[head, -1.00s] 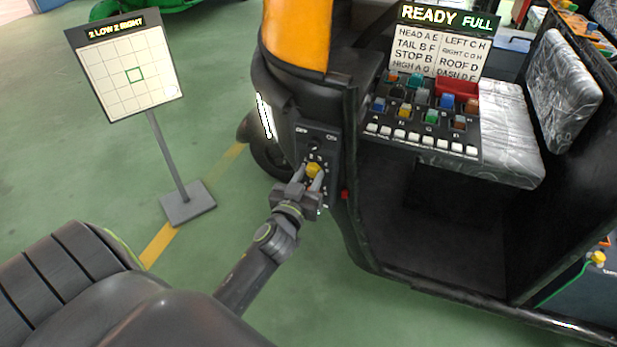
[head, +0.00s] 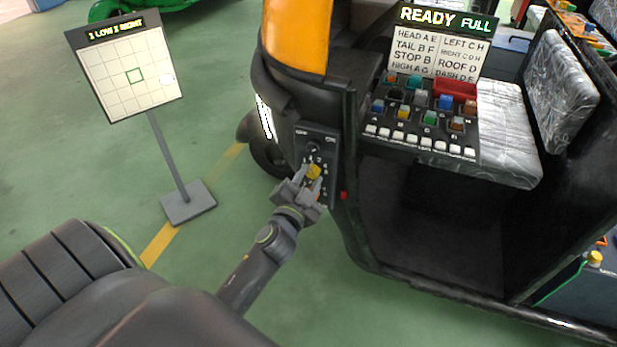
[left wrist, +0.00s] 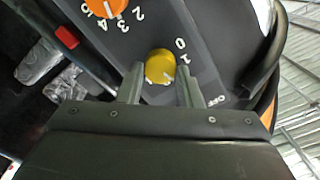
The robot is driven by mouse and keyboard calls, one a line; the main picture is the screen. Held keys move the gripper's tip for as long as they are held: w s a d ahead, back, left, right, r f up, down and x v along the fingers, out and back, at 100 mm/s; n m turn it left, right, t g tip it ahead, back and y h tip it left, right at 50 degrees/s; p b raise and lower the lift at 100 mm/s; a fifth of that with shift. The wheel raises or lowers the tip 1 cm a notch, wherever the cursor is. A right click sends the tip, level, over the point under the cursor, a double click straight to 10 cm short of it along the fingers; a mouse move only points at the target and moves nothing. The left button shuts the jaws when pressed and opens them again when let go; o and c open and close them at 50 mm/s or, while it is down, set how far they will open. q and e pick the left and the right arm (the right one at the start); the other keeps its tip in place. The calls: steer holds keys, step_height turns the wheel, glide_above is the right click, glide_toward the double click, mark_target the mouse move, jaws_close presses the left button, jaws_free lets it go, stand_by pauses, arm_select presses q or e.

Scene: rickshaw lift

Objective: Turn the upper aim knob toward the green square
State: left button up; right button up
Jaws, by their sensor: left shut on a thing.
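The yellow upper aim knob (head: 313,172) is on the dark panel (head: 320,147) at the rickshaw's front corner. My left gripper (head: 309,186) is shut on it, tilted with it; one finger is on each side of the knob (left wrist: 160,63) in the left wrist view. An orange knob (left wrist: 104,6) with numbers shows beside it there. The aim board (head: 110,62) stands at left with a green square outline (head: 135,76) on its grid. A white light spot (head: 167,80) lies right of and slightly below the square. The board's sign (head: 117,31) reads "1 LOW 1 RIGHT". My right gripper is out of view.
A switch box (head: 421,113) with coloured blocks and white buttons stands on the rickshaw seat, under a "READY FULL" display (head: 448,18). A red button (head: 343,195) is right of the knob panel. Green floor is open between board and rickshaw.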

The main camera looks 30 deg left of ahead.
arm_select(q)
steer(key=m, duration=0.2)
steer(key=shift+m, duration=0.4)
steer(key=m+p, duration=0.1)
steer(key=m, duration=0.2)
steer(key=shift+f, duration=0.1)
steer(key=shift+m, duration=0.7)
steer(key=o, duration=1)
steer(key=shift+d, duration=0.1)
